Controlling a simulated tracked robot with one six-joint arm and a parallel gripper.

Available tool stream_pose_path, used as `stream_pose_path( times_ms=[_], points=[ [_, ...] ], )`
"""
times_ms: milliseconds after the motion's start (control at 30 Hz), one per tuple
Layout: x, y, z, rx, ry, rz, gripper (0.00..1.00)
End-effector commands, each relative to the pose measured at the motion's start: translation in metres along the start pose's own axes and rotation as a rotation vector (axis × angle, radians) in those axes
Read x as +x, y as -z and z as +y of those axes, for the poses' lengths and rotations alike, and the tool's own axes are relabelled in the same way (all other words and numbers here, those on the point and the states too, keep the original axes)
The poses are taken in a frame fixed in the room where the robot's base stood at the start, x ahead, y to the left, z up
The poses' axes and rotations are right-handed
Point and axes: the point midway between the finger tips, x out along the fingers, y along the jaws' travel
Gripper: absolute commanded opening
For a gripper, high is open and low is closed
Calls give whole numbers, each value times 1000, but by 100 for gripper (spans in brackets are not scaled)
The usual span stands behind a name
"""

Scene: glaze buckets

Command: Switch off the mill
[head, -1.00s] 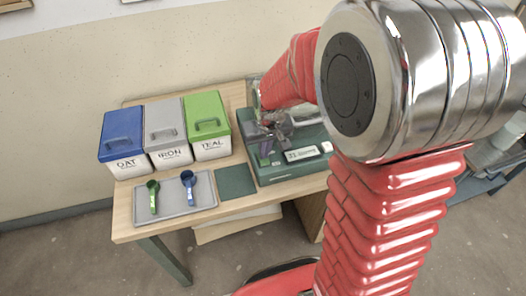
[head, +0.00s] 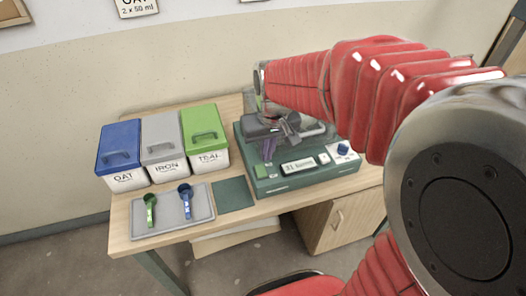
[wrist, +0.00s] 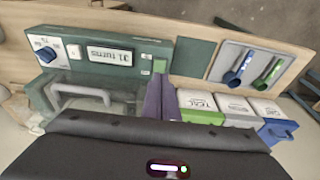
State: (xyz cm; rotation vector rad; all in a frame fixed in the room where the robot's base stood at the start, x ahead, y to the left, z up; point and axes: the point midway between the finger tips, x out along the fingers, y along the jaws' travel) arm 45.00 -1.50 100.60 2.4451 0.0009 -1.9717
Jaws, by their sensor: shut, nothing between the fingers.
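The mill (head: 335,176) is a dark green box at the right of the table. Its front carries a display reading about 31 turns (head: 298,165), a white button (head: 324,158), a blue knob on a white plate (head: 343,149) and a green button (head: 261,171). In the wrist view the mill (wrist: 120,45) is upside down, with the display (wrist: 104,55), knob (wrist: 46,54) and green button (wrist: 160,66). My gripper (head: 268,151) is shut and empty, its purple fingers just above the green button. The fingers also show in the wrist view (wrist: 160,90); contact cannot be told.
A clear cover with a grey handle (wrist: 80,93) lies beside the fingers. Blue, grey and green lidded bins (head: 205,140) stand to the left. A tray (head: 170,222) holds a green scoop and a blue scoop. A dark green mat (head: 233,194) lies between tray and mill.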

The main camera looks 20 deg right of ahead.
Motion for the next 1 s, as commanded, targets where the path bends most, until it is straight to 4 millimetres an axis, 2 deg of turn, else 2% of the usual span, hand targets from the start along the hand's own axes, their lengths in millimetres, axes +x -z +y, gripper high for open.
stream_pose_path(
  times_ms=[133, 300, 833, 1000],
  points=[
    [-16, -5, 0, 0, 0, 2, 0],
    [-23, -8, 0, 0, 0, 0, 0],
    [-23, -10, 0, 5, 0, -3, 0],
    [-19, -31, 0, 16, -1, -25, 0]
  ],
)
